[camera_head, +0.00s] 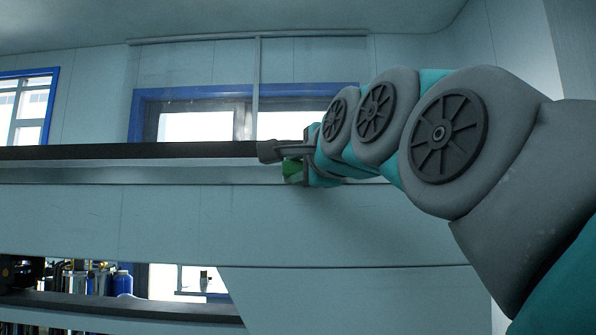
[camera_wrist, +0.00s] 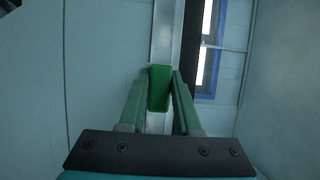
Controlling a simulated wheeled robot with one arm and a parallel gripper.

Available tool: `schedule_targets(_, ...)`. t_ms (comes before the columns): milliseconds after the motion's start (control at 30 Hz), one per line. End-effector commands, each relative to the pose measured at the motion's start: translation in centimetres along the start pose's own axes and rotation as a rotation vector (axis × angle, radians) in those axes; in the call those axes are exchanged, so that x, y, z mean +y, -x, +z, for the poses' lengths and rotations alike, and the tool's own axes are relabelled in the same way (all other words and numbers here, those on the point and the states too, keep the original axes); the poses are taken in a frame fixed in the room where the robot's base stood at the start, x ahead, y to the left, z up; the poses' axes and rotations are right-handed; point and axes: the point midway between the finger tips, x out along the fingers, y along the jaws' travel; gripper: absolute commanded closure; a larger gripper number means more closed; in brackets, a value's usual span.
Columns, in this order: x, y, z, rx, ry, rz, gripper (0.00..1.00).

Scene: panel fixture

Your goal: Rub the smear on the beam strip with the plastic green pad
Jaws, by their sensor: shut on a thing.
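The green pad (camera_wrist: 159,88) is clamped between the two fingers of my gripper (camera_wrist: 160,78) in the wrist view. In the head view a small part of the pad (camera_head: 292,168) shows below my gripper (camera_head: 294,157), at the right part of the beam. The pale beam strip (camera_head: 130,174) runs across the panel just under a long dark bar. In the wrist view the strip (camera_wrist: 163,35) runs up and down behind the pad. I cannot tell whether the pad touches it. No smear can be made out in either view; the pad and gripper cover part of the strip.
The long dark bar (camera_head: 120,152) runs above the strip, close to my gripper. Blue-framed windows (camera_head: 200,122) are behind it. A lower shelf (camera_head: 110,305) with bottles, one of them a blue bottle (camera_head: 123,283), is at lower left. The panel face (camera_head: 150,220) below the strip is clear.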

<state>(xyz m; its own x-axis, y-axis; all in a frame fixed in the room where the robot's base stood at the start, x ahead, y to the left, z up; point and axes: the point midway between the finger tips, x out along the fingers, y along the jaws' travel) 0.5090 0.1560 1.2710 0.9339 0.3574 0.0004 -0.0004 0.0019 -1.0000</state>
Motion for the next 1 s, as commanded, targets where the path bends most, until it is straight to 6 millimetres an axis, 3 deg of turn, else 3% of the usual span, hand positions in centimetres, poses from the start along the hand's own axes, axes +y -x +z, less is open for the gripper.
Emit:
schedule_targets(200,-0.1,1.7,0.7,0.000,0.001,-0.002,1.00)
schedule_targets(600,-0.1,2.0,0.8,0.001,0.001,-0.001,1.00)
schedule_targets(1000,0.0,4.6,1.9,0.001,0.002,0.000,1.00)
